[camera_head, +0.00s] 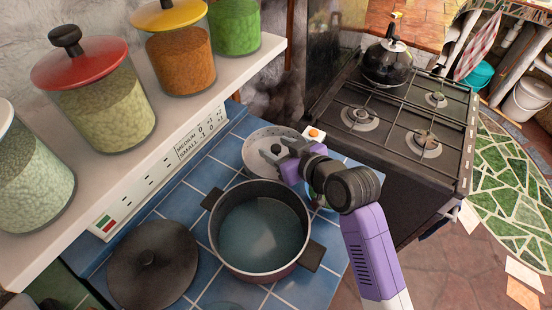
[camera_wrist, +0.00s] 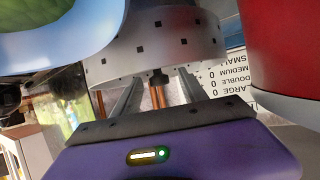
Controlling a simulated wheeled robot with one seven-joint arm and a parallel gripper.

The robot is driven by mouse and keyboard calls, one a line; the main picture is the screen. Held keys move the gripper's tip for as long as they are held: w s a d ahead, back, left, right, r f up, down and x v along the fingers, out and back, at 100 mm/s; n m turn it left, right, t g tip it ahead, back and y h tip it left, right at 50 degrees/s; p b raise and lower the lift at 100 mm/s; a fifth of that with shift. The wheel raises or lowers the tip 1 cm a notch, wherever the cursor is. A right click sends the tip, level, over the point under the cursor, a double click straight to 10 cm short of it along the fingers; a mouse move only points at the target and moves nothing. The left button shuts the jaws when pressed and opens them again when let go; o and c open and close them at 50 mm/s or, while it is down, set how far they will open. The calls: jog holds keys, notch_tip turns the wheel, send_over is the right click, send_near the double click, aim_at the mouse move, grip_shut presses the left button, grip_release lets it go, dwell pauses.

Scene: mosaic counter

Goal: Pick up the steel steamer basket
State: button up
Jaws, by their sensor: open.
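The steel steamer basket (camera_head: 256,143) is a pale grey round pan with small holes, on the blue tiled counter behind the dark pot. Its perforated wall also fills the upper middle of the wrist view (camera_wrist: 150,45). My gripper (camera_head: 271,152) is at the basket's right side, with its fingers over the basket in the head view. In the wrist view my open gripper (camera_wrist: 158,92) has its two fingers apart and pointing at the basket wall. The fingertips meet the wall's lower edge in that picture; whether they touch it I cannot tell. Nothing is held.
A dark red pot of liquid (camera_head: 223,235) stands just in front of the basket, close to my gripper. A black lid (camera_head: 152,268) lies at left. A shelf (camera_head: 150,150) with several jars runs above. A bowl (camera_head: 318,197) sits under my wrist. The stove (camera_head: 400,120) is at right.

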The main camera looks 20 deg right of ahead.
jog(key=shift+w+a+f, duration=0.1)
jog(key=shift+w+f, duration=0.1)
jog(key=shift+w, duration=0.15)
grip_shut()
dwell(1.2)
